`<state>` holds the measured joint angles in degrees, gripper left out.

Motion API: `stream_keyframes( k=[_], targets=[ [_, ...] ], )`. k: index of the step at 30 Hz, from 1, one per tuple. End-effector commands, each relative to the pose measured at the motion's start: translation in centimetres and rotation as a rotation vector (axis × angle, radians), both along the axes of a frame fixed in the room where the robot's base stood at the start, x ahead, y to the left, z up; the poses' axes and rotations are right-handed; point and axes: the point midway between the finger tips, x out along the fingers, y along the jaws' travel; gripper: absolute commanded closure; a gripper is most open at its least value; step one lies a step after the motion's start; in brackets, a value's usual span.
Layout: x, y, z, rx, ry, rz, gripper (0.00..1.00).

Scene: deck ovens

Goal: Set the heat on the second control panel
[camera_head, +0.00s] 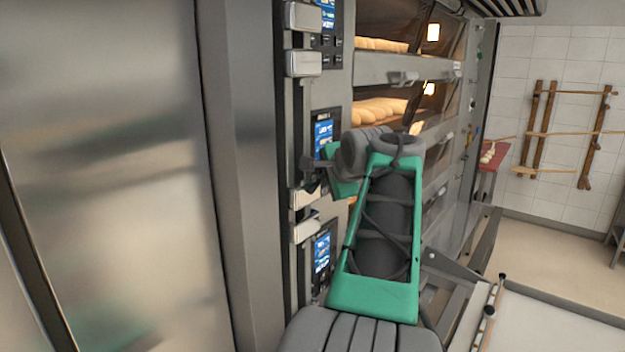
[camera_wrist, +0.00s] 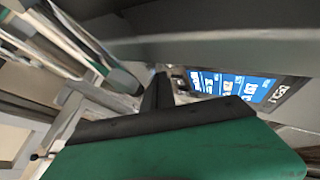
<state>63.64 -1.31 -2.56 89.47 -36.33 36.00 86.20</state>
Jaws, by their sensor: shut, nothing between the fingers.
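The second control panel (camera_head: 323,132) is in the middle of the oven's column of panels in the head view, with a lit blue screen. My arm and wrist cover its lower part and right side. My gripper (camera_head: 310,172) is shut and empty, close in front of the panel's lower left edge; I cannot tell whether it touches. In the wrist view, my gripper (camera_wrist: 157,92) points toward the oven, left of a lit control panel (camera_wrist: 235,86) seen tilted. The buttons there are too small to read.
Another panel (camera_head: 329,14) is above and one (camera_head: 322,252) below. Metal handles (camera_head: 304,63) stick out left of the panels. Oven decks with bread loaves (camera_head: 380,110) lie to the right. A large steel surface (camera_head: 100,150) fills the left. Open floor (camera_head: 545,240) shows at far right.

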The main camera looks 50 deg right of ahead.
Motion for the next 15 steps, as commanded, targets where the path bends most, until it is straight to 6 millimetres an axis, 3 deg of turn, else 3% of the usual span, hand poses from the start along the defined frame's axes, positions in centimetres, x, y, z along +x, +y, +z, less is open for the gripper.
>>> stream_keyframes(
  k=[9,15],
  targets=[
    [-0.2,0.0,0.0,0.000,0.000,-0.001,1.00],
    [-2.1,-0.3,0.1,0.000,0.001,-0.004,1.00]
  ],
)
